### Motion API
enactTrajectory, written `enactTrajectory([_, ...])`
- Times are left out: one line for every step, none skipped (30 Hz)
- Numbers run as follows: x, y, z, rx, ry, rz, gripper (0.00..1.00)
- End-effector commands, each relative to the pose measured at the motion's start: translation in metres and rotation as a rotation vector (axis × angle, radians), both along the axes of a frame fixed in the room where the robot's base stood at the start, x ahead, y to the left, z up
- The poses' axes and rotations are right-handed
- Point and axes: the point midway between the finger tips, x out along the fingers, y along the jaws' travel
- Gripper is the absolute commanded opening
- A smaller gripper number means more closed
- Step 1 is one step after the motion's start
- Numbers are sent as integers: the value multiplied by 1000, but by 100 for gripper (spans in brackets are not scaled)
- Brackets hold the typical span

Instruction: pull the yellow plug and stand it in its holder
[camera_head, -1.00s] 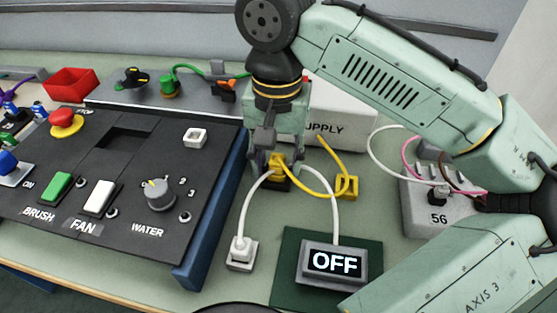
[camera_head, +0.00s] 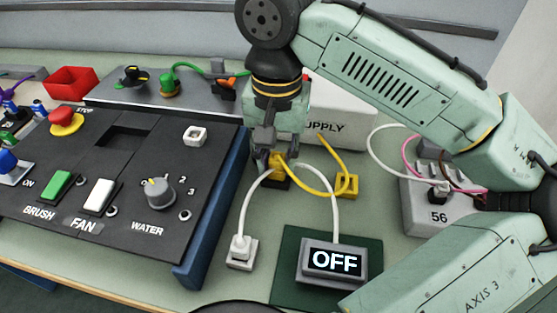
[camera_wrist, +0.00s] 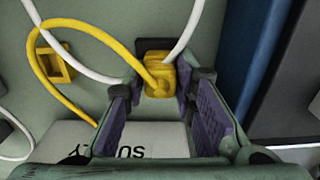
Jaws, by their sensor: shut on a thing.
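The yellow plug (camera_head: 279,166) stands in or on a small dark socket (camera_head: 278,184); I cannot tell how deep it sits. My gripper (camera_head: 276,158) points down, with its jaws shut on the plug. In the wrist view, the plug (camera_wrist: 160,76) lies between the fingertips, with the dark socket (camera_wrist: 152,44) just beyond it. A yellow cable curves from the plug to the supply box. The holder, an open square yellow frame (camera_head: 347,186), stands empty to the right of the plug; it also shows in the wrist view (camera_wrist: 56,63).
White cords run from the socket to a white plug (camera_head: 240,247) and to the display reading OFF (camera_head: 333,261). The control panel (camera_head: 125,185) is close on the left. The supply box (camera_head: 345,120) stands behind, and a grey outlet block (camera_head: 430,212) is at right.

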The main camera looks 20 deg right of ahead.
Motion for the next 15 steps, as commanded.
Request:
enactTrajectory([0, 0, 0, 0, 0, 0, 0])
enactTrajectory([0, 0, 0, 0, 0, 0, 25])
enactTrajectory([0, 0, 0, 0, 0, 0, 28])
enactTrajectory([0, 0, 0, 0, 0, 0, 30])
enactTrajectory([0, 0, 0, 0, 0, 0, 32])
enactTrajectory([0, 0, 0, 0, 0, 0, 34])
enactTrajectory([0, 0, 0, 0, 0, 0, 36])
enactTrajectory([0, 0, 0, 0, 0, 0, 38])
enactTrajectory([0, 0, 0, 0, 0, 0, 41])
enactTrajectory([0, 0, 0, 0, 0, 0, 43])
enactTrajectory([0, 0, 0, 0, 0, 0, 45])
enactTrajectory([0, 0, 0, 0, 0, 0, 48])
enactTrajectory([0, 0, 0, 0, 0, 0, 50])
enactTrajectory([0, 0, 0, 0, 0, 0, 52])
enactTrajectory([0, 0, 0, 0, 0, 0, 54])
